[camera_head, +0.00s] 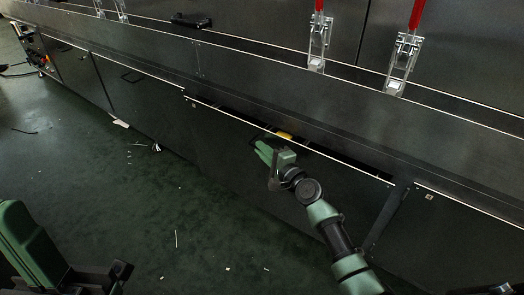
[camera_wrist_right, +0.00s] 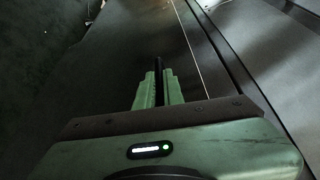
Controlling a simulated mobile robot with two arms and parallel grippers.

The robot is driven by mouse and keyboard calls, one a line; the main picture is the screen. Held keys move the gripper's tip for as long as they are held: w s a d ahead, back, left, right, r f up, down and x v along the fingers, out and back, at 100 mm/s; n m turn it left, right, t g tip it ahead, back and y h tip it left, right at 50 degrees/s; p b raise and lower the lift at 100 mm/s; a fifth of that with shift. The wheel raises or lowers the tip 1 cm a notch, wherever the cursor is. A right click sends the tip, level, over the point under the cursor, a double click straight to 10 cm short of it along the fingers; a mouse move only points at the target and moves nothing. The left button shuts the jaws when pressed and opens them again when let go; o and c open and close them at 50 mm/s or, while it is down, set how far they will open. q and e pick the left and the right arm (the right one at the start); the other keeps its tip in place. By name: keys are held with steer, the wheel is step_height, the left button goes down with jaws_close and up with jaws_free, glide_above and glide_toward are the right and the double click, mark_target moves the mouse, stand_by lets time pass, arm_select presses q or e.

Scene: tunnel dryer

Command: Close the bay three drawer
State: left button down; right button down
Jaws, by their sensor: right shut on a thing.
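The partly open drawer (camera_head: 285,165) is a dark front panel with a pale top edge, standing out a little from the dryer's lower side. A narrow dark gap with a small yellow thing (camera_head: 285,135) shows behind its top edge. My right gripper (camera_head: 262,150) is at the upper part of this front, left of its middle. In the right wrist view its green fingers (camera_wrist_right: 158,88) are closed on a thin dark bar, the drawer's handle (camera_wrist_right: 158,66). A green and black end of my left arm (camera_head: 60,260) shows at lower left; its fingers are not clear.
More closed dark panels (camera_head: 150,105) run along the dryer to the left, and another (camera_head: 460,235) is at the right. Red-handled clamps (camera_head: 404,50) are above. The dark green floor (camera_head: 130,200) is open, with small scraps (camera_head: 120,123).

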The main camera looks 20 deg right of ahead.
mark_target(275, 146)
steer(key=w+d+b, duration=0.2)
steer(key=d, duration=0.1)
steer(key=shift+w+d+f, duration=0.15)
steer(key=shift+w+d, duration=0.15)
steer(key=shift+r, duration=0.2)
steer(key=c, duration=1.5)
jaws_free()
steer(key=shift+c, duration=0.2)
steer(key=p+v, duration=0.2)
steer(key=v, duration=0.5)
steer(key=shift+s+p, duration=0.35)
steer(key=shift+s, duration=0.05)
steer(key=shift+d, duration=0.1)
